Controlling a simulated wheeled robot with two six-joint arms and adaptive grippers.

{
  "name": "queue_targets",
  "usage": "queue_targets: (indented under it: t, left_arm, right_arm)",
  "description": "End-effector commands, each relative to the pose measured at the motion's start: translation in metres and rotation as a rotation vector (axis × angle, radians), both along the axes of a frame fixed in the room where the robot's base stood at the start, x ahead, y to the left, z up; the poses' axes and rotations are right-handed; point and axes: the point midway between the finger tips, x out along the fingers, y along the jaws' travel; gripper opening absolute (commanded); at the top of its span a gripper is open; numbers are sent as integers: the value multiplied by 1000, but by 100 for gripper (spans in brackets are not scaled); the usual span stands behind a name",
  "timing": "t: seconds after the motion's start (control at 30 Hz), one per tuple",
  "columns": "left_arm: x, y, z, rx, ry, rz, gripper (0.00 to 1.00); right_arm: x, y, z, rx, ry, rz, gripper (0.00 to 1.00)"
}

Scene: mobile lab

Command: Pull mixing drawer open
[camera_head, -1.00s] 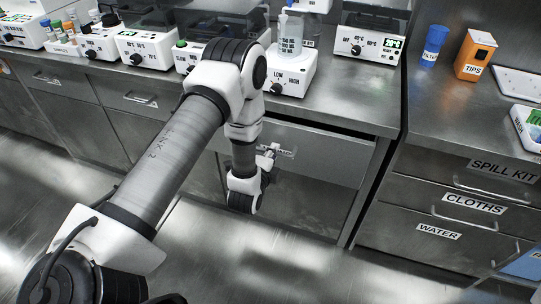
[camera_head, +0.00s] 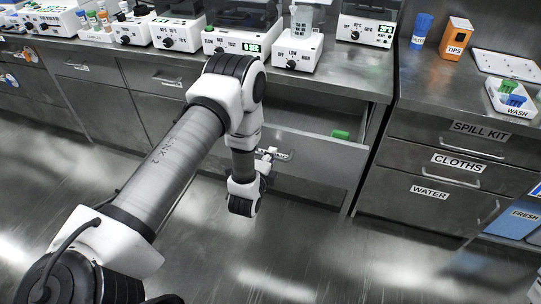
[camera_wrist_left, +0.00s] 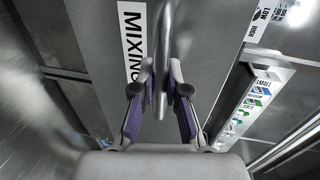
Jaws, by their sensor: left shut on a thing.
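The mixing drawer (camera_head: 318,165) is a grey metal drawer under the counter, below the stirrer. It stands partly open, and its inside shows behind the front panel. My left gripper (camera_head: 266,160) is at the drawer front in the head view, partly hidden by my wrist. In the left wrist view my left gripper (camera_wrist_left: 160,98) is shut on the drawer's metal bar handle (camera_wrist_left: 161,55), one finger on each side. The MIXING label (camera_wrist_left: 132,42) is beside the handle. My right gripper is not in view.
A green item (camera_head: 340,134) lies inside the drawer. Stirrer (camera_head: 293,53) and other white devices stand on the counter above. At the right are closed drawers labelled spill kit, cloths (camera_head: 458,163) and water. The floor in front of the drawer is clear.

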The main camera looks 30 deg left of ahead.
Motion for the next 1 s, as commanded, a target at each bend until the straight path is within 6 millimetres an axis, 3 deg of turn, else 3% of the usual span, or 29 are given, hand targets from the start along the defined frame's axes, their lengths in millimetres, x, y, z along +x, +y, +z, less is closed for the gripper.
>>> queue_targets:
  t: [0.33,0.37,0.4,0.43,0.77,0.87,1.0]
  left_arm:
    - [0,0,0,0,-2,0,0]
    - [0,0,0,0,-2,0,23]
    - [0,0,0,0,-1,0,38]
    - [0,0,0,0,-1,0,39]
    - [-3,-1,1,0,-1,0,39]
    - [-14,-4,2,0,1,0,39]
    - [-45,-11,9,1,4,-1,39]
  right_arm:
    - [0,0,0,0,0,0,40]
    - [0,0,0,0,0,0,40]
    - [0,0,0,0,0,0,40]
    - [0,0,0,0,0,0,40]
    - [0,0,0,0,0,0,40]
    - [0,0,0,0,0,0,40]
    - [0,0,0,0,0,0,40]
